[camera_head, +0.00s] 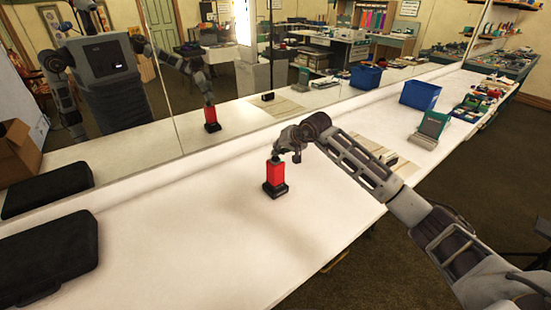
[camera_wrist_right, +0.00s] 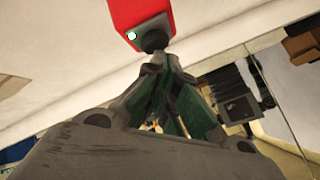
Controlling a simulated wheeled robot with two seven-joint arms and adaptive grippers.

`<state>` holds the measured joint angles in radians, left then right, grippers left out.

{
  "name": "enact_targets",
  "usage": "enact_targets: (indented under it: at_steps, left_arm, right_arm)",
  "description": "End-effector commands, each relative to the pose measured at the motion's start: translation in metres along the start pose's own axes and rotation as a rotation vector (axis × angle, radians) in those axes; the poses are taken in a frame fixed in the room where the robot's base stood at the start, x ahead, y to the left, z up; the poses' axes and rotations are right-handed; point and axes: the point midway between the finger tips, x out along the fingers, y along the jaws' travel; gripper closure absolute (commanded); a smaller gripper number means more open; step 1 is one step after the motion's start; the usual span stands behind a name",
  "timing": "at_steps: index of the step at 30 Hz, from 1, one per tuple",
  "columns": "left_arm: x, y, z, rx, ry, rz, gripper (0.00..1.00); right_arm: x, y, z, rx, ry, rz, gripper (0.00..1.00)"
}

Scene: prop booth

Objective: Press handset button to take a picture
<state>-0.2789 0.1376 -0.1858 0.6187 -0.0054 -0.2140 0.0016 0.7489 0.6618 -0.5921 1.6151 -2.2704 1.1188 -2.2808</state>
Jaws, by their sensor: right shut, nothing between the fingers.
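The handset (camera_head: 275,174) is a red upright block on a black base, standing on the white counter. In the right wrist view its red body (camera_wrist_right: 140,12) is at the top edge, with a small white-green spot (camera_wrist_right: 131,36) and a dark round part (camera_wrist_right: 152,40) at its end. My right gripper (camera_head: 281,153) is at the top of the handset. Its fingers are shut and empty, and the tips (camera_wrist_right: 153,62) are close to the dark part; I cannot tell whether they touch. My left gripper does not show directly.
A blue bin (camera_head: 420,95), a green-and-grey item (camera_head: 430,128) and small goods are further right. A mirror (camera_head: 220,75) along the back reflects me and the handset. The counter around the handset is clear.

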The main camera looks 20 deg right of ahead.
Motion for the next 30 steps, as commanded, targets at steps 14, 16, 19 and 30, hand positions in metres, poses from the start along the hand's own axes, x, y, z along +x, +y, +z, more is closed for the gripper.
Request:
enact_targets:
  at_steps: [14,16,19,30]
  left_arm:
    - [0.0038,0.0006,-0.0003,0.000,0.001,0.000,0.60]
    - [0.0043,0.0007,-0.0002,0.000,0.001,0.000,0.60]
    - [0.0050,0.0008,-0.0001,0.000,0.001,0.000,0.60]
    - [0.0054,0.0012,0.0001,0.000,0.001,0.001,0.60]
  right_arm:
    - [0.0026,0.0019,0.0019,0.000,0.000,0.000,1.00]
    - [0.0029,0.0022,0.0022,0.000,0.000,0.000,1.00]
    - [0.0035,0.0026,0.0027,0.000,-0.001,0.000,1.00]
    - [0.0040,0.0029,0.0033,0.000,-0.002,0.001,1.00]
